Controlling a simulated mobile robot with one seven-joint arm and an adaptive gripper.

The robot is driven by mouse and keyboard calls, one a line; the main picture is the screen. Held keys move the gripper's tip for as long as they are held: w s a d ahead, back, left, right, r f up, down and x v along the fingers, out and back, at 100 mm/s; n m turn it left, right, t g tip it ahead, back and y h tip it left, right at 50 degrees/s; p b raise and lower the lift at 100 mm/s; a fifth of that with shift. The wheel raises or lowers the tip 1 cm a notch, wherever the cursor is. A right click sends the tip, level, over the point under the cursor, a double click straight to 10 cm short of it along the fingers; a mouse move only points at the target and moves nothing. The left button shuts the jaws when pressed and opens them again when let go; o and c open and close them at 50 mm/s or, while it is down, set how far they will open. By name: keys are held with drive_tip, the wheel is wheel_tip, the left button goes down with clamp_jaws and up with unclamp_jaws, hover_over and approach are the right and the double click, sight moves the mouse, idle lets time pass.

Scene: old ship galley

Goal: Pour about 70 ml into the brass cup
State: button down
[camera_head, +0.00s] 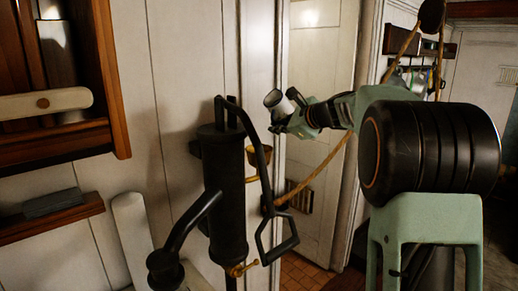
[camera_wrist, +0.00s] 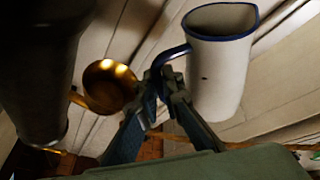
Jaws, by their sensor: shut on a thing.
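My gripper (camera_head: 296,124) is shut on the blue handle of a white enamel jug (camera_head: 281,104). In the wrist view the fingertips (camera_wrist: 163,82) close at the handle, and the jug (camera_wrist: 218,62) has a blue rim and a dark speck on its side. The jug is held in the air and looks tilted in the head view; its contents are not visible. The brass cup (camera_wrist: 110,84) is just left of the fingertips in the wrist view, apart from the jug. In the head view the cup (camera_head: 259,156) is below and left of the jug, partly behind the pump's handle.
A black hand pump (camera_head: 224,185) stands in front of the panelled wall, close to the cup; its dark body (camera_wrist: 38,70) fills the wrist view's left side. A rope (camera_head: 325,167) hangs behind. A wooden shelf (camera_head: 50,219) and cabinet (camera_head: 113,80) are at left.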

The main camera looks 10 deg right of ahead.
drive_tip(key=shift+f+m, duration=0.1)
drive_tip(key=shift+m, duration=0.2)
drive_tip(key=shift+w+d+f+m+g+y, duration=0.25)
drive_tip(key=shift+m+g+y, duration=0.2)
drive_tip(key=shift+y, duration=0.25)
drive_tip(key=shift+d+r+m+y, duration=0.25)
drive_tip(key=shift+m+y, duration=0.1)
drive_tip(key=shift+y, duration=0.05)
drive_tip(key=shift+d+f+m+g+y, duration=0.2)
drive_tip(key=shift+f+m+g+y, duration=0.2)
drive_tip(key=shift+f+m+g, duration=0.15)
drive_tip(key=shift+d+f+m+g+y, duration=0.15)
drive_tip(key=shift+f+m+g+y, duration=0.1)
drive_tip(key=shift+f+m, duration=0.25)
drive_tip(key=shift+d+f+m+g+y, duration=0.15)
drive_tip(key=shift+f+m+y, duration=0.15)
drive_tip(key=shift+f, duration=0.2)
drive_tip(key=shift+f, duration=0.15)
idle(0.7)
